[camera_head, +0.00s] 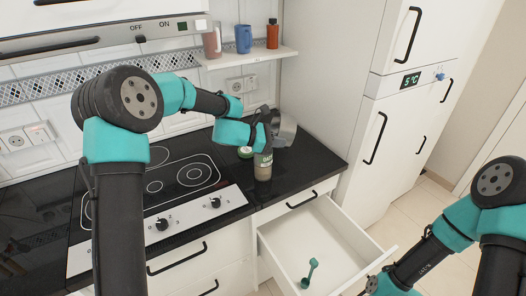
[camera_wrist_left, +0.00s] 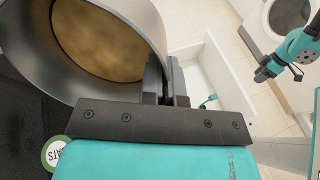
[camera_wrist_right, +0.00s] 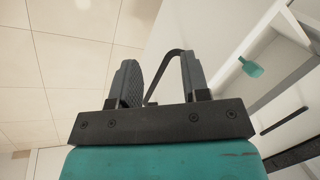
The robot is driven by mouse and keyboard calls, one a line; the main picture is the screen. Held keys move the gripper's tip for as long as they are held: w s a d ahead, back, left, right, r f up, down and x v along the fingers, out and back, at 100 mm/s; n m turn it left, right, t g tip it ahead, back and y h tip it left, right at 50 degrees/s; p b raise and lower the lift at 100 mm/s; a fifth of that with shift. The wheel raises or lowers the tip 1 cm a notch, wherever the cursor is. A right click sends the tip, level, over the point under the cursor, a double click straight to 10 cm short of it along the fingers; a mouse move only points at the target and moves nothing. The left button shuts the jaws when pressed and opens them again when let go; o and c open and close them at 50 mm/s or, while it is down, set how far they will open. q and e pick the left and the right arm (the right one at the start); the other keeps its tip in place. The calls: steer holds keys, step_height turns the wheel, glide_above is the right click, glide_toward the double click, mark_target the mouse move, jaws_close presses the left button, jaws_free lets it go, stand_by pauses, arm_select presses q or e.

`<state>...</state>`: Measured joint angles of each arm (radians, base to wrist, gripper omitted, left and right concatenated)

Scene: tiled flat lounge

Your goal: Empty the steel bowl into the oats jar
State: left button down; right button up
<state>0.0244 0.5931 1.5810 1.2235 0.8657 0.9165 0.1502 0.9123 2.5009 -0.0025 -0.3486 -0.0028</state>
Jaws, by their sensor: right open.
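The steel bowl (camera_head: 286,130) is held above the dark counter, just behind and above the oats jar (camera_head: 263,168). In the left wrist view the bowl (camera_wrist_left: 150,20) has a brown filling inside. My left gripper (camera_wrist_left: 166,80) is shut on the bowl's rim; it also shows in the head view (camera_head: 268,118). The jar stands upright, labelled, with brownish contents; its mouth is hidden by my left gripper. A round green lid marked OATS (camera_wrist_left: 55,152) lies on the counter beside the jar. My right gripper (camera_wrist_right: 162,80) is open, with a dark drawer handle (camera_wrist_right: 165,62) showing between its fingers.
An open white drawer (camera_head: 335,235) juts out below the counter, with a teal scoop (camera_head: 310,272) inside. A hob (camera_head: 180,175) lies left of the jar. A shelf (camera_head: 245,58) with several containers hangs above. A tall white fridge (camera_head: 385,125) stands at right.

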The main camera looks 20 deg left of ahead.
arm_select(q)
steer(key=shift+s+a+r+t+h, duration=0.15)
steer(key=shift+a+t+h, duration=0.1)
steer(key=shift+a+h, duration=0.2)
steer(key=shift+s+a+r+t+h, duration=0.15)
steer(key=shift+a+t+h, duration=0.1)
steer(key=shift+a+h, duration=0.2)
stand_by(0.4)
steer(key=shift+s+a+r+t+h, duration=0.15)
steer(key=shift+a+t+h, duration=0.15)
steer(key=shift+h, duration=0.4)
stand_by(0.7)
steer(key=shift+s+a+n+t+h, duration=0.15)
steer(key=shift+a+t+h, duration=0.3)
steer(key=shift+h, duration=0.45)
steer(key=shift+s+a+n+t+h, duration=0.15)
steer(key=shift+a+t+h, duration=0.25)
steer(key=shift+h, duration=0.5)
stand_by(1.5)
steer(key=shift+s+a+t+h, duration=0.2)
steer(key=shift+a+t+h, duration=0.45)
steer(key=shift+h, duration=0.35)
stand_by(1.0)
